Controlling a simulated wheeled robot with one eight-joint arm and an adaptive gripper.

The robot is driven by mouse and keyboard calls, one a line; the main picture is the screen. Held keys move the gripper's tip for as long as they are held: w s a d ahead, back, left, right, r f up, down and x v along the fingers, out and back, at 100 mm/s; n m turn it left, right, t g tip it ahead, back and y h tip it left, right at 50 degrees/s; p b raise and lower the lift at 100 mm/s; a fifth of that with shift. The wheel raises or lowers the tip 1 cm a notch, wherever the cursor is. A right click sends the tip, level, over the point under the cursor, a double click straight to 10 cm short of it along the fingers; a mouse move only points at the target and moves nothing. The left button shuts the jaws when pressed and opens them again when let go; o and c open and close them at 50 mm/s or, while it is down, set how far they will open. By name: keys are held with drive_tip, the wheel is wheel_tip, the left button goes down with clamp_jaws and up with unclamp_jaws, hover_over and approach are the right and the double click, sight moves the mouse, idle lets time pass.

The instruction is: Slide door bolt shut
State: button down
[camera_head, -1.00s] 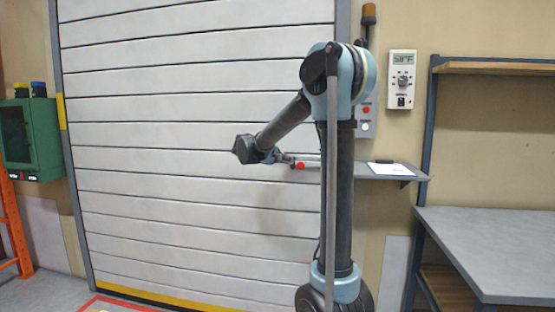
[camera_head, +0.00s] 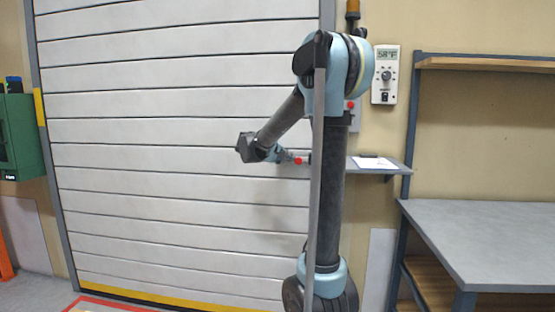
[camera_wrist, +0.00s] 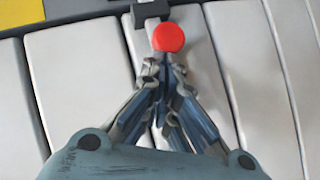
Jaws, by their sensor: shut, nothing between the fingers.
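The door bolt's round red knob (camera_head: 298,160) shows on the white slatted door (camera_head: 180,130), just left of my arm's column. In the wrist view the red knob (camera_wrist: 168,38) lies directly ahead of my gripper (camera_wrist: 167,63), close to a dark bracket (camera_wrist: 148,10). My gripper also shows in the head view (camera_head: 289,157), on the knob's left side. Its fingers are shut with nothing between them. The tips are at the knob's near edge and appear to touch it. Most of the bolt's rod and its far end are hidden.
A grey wall shelf (camera_head: 397,166) with a white paper sits right of the door. A grey workbench (camera_head: 490,240) stands at the right. A green box (camera_head: 20,140) hangs at the left. A thermostat (camera_head: 385,75) is on the wall. Floor before the door looks clear.

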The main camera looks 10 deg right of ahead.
drive_tip(key=shift+s+d, duration=0.25)
drive_tip(key=shift+d, duration=0.3)
